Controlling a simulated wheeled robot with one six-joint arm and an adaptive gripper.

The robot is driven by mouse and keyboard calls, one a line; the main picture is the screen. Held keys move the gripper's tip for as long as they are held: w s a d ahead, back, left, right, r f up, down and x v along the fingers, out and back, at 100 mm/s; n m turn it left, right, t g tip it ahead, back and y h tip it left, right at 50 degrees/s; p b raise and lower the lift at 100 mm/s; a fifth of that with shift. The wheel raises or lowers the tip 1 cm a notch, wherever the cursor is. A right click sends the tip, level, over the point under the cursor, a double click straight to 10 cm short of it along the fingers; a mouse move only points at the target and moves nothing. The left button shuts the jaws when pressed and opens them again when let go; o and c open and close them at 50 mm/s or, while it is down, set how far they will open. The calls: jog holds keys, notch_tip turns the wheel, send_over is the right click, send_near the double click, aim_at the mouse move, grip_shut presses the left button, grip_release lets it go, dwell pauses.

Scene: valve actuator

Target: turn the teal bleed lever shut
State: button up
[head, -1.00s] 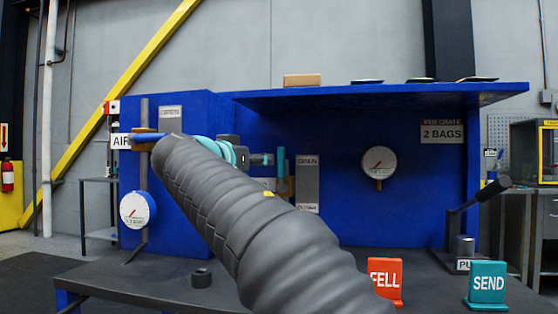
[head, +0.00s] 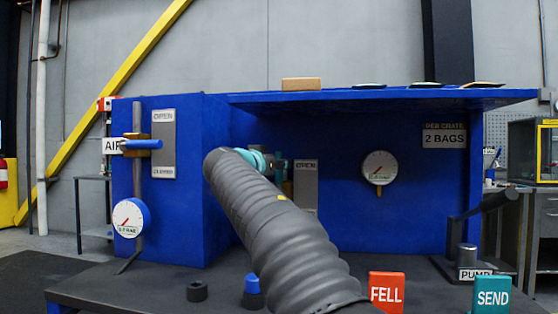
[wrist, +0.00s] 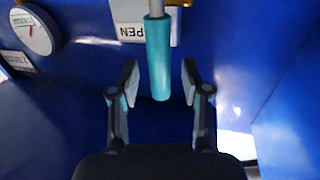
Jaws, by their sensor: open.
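The teal bleed lever (wrist: 159,60) shows in the wrist view as a teal sleeve on a grey rod, pointing down the picture. My gripper (wrist: 160,84) is open, with one finger on each side of the lever's free end. Gaps show between the lever and both fingers. In the head view my gripper (head: 277,166) is at the blue panel, just left of the grey OPEN plate (head: 306,183). My arm and gripper mostly hide the lever there. The OPEN plate also shows behind the lever in the wrist view (wrist: 128,14).
A blue lever (head: 142,144) on a brass valve sits at the left by the AIR label. Gauges hang at the left (head: 130,218) and on the back panel (head: 379,168). A blue shelf (head: 390,97) overhangs. FELL (head: 386,290) and SEND (head: 492,294) signs stand on the bench.

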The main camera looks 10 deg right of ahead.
jog(key=shift+x, duration=0.75)
grip_shut()
